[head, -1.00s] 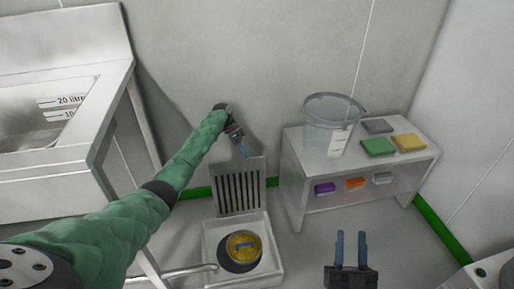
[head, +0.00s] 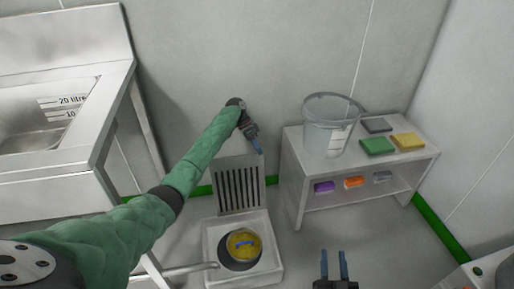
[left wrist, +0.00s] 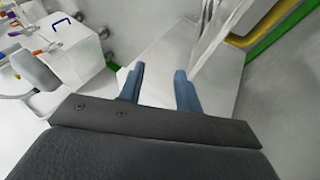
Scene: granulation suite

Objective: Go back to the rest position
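My left gripper (head: 259,148) is in front of the back wall, above the slotted upright panel of the white floor unit and left of the shelf bench. In the left wrist view its two blue fingers (left wrist: 160,82) stand apart with nothing between them. My left arm, in a green sleeve, reaches in from the left. My right gripper (head: 333,258) is at the bottom edge of the head view, with its two blue fingers apart and nothing between them. Its lower part is cut off by the frame.
The white bench (head: 293,170) holds a clear bucket (head: 329,135) and green (head: 377,146), yellow (head: 408,142) and grey (head: 376,125) pads. A steel sink (head: 60,180) stands left. The white floor unit (head: 270,268) holds a round yellow-topped item (head: 243,255). Floor between is clear.

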